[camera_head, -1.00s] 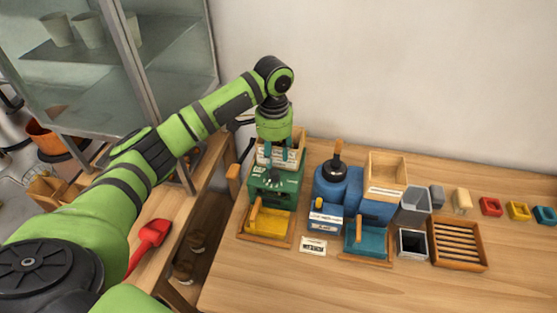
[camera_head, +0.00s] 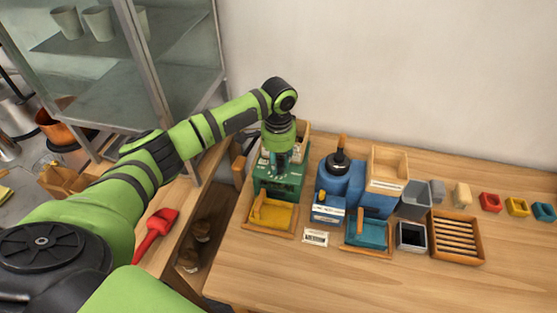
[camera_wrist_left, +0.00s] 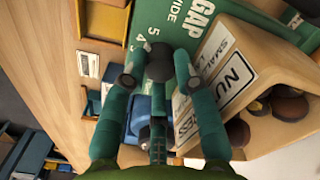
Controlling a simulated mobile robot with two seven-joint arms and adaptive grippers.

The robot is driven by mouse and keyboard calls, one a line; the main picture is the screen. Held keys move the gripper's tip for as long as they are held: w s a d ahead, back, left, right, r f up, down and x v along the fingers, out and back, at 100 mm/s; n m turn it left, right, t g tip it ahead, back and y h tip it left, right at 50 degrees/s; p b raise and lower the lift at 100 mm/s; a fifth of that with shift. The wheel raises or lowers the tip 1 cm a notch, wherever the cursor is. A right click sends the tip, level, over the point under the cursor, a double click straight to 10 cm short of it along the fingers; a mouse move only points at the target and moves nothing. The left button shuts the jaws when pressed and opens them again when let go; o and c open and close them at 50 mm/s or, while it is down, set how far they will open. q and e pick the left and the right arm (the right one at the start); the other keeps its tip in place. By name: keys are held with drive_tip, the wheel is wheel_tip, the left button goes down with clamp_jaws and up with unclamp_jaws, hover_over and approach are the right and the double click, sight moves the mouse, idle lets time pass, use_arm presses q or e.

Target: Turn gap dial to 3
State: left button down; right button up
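The green machine (camera_head: 262,181) stands at the back left of the table with a yellow tray (camera_head: 277,217) at its front. My left gripper (camera_head: 279,161) is down at its front panel. In the left wrist view the panel (camera_wrist_left: 162,17) reads GAP and WIDE, with the numbers 5 and 4. The dark dial knob (camera_wrist_left: 160,62) sits between the fingertips of my left gripper (camera_wrist_left: 159,65). The fingertips lie close on both sides; I cannot tell whether they press on it. The dial's pointer and lower numbers are hidden. My right gripper is not in view.
A wooden bin of nuts (camera_wrist_left: 285,95) labelled NUTS is close beside the fingers. A blue machine (camera_head: 335,183) with a teal tray (camera_head: 369,234) stands to the right. A slatted wooden tray (camera_head: 456,238) is farther right. The table front is clear.

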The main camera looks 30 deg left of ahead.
use_arm(q)
drive_tip(key=shift+p, duration=0.35)
drive_tip(key=shift+r+n+p, duration=0.15)
drive_tip(key=shift+n+p, duration=0.2)
drive_tip(key=shift+n, duration=0.05)
drive_tip(key=shift+n+p, duration=0.5)
drive_tip(key=shift+p, duration=0.25)
drive_tip(key=shift+n+p, duration=0.45)
drive_tip(key=shift+n, duration=0.25)
drive_tip(key=shift+f+n, duration=0.2)
drive_tip(key=shift+n, duration=1.1)
drive_tip(key=c, duration=1.2)
unclamp_jaws()
drive_tip(key=shift+c, duration=0.2)
